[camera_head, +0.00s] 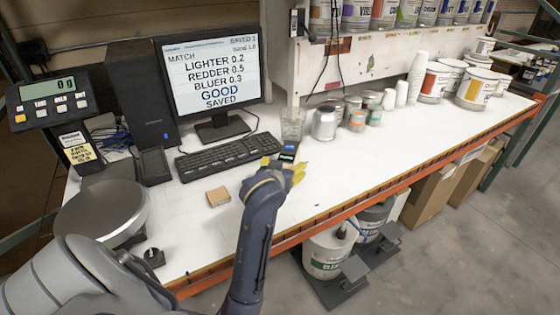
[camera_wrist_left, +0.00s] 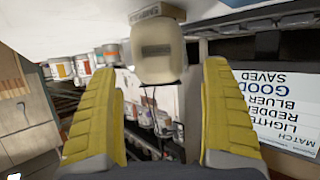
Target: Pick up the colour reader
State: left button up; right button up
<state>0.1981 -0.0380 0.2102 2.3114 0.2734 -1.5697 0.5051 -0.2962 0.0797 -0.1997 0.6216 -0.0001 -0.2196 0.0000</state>
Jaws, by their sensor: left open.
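The colour reader (camera_head: 288,149) is a small dark device with a lit screen, on the white bench in front of the keyboard's right end. My left gripper (camera_head: 283,167), with yellow fingers, is open close in front of it, and its wrist partly covers the view. In the left wrist view, the open gripper (camera_wrist_left: 162,75) has a pale beige block-like body (camera_wrist_left: 157,50) just beyond and between its fingertips. Contact is not visible. My right gripper is not in view.
A keyboard (camera_head: 228,156) and monitor (camera_head: 212,72) stand to the left. A clear cup (camera_head: 292,125) and a silver can (camera_head: 324,123) stand just behind the reader. A tan block (camera_head: 218,196) lies left of my gripper. The orange bench edge (camera_head: 400,184) runs in front.

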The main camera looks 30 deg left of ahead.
pick_arm(q)
jog(key=shift+x, duration=3.45)
jog(key=shift+c, duration=0.3)
jog(key=c, duration=1.5)
jog(key=shift+c, duration=0.5)
jog(key=shift+r, duration=0.1)
